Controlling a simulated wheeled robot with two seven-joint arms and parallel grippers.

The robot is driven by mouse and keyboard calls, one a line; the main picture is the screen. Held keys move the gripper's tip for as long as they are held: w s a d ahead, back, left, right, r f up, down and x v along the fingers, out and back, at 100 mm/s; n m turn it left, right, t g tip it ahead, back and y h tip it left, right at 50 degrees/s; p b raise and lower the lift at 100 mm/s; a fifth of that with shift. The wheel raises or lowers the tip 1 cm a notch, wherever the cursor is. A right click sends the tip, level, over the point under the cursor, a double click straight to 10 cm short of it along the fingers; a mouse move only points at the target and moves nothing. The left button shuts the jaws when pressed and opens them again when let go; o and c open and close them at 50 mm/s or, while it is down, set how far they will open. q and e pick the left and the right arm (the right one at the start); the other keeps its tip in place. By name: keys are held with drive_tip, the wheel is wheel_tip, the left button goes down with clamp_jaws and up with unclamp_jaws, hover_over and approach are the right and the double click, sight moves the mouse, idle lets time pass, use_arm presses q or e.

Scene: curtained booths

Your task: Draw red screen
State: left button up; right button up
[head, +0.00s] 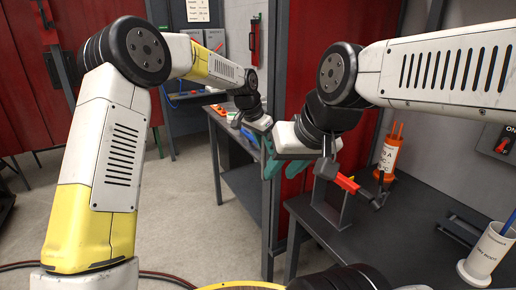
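A red screen (340,32) hangs behind my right arm, right of a dark upright post; its lower part shows below my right wrist. Another red screen (25,95) stands at the far left, with a dark handle on its face. My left gripper (252,137) is near the picture's middle, by the post and the far bench, pointing down. My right gripper (284,168) is in front of the post and the red screen's lower edge, with teal fingers partly hidden by its own wrist. I see nothing held in either gripper, but their finger gaps are unclear.
A dark bench (400,235) at the right bears a stand with a red bar (347,183), an orange canister (388,152) and a white cup (486,255). A farther bench (242,182) stands behind the post. Grey floor (185,215) is open at centre left, with a hose on it.

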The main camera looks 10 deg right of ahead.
use_arm(q)
drive_tip(key=shift+v, duration=2.65)
drive_tip(key=s+a+r+n+t, duration=0.1)
drive_tip(key=s+a+r+n, duration=0.15)
drive_tip(key=s+a, duration=0.35)
drive_tip(key=s+a+r+n+t+y, duration=0.1)
drive_tip(key=s+a+r, duration=0.25)
drive_tip(key=a, duration=0.35)
drive_tip(key=s+a+r+n, duration=0.2)
drive_tip(key=s+a+r, duration=0.25)
drive_tip(key=a, duration=0.25)
drive_tip(key=s+a+f+n+t, duration=0.1)
drive_tip(key=s+a+f+n, duration=0.1)
drive_tip(key=s+a, duration=0.3)
drive_tip(key=s+a+f+n+t, duration=0.1)
drive_tip(key=s+a+n, duration=0.3)
drive_tip(key=s, duration=0.8)
drive_tip(key=shift+a+f+y, duration=0.4)
drive_tip(key=shift+a+f, duration=0.35)
drive_tip(key=shift+a, duration=0.05)
